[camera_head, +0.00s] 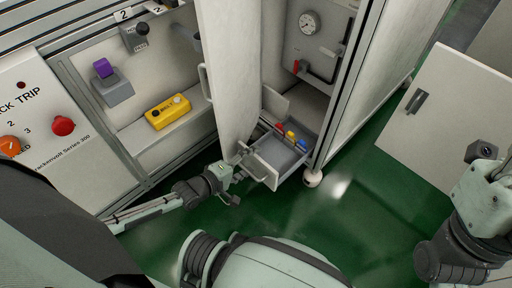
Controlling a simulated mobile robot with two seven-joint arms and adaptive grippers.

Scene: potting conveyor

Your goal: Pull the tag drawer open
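The tag drawer (271,177) is a grey, open-topped drawer low in the cabinet. It stands pulled out, and red, yellow and blue tags (291,135) show inside toward the back. A bar handle (253,168) is on its front. My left gripper (241,176) is at the drawer's front left, right by the handle. Its fingers are small and dark here, so I cannot tell whether they are closed on the handle or only beside it. My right arm shows at the right edge, but its gripper is not in view.
A tall white door (232,70) stands open just left of the drawer. A yellow button box (168,112) and a purple-topped switch (103,68) are on the left. A white panel with a handle (455,115) is at right. Green floor is clear before the drawer.

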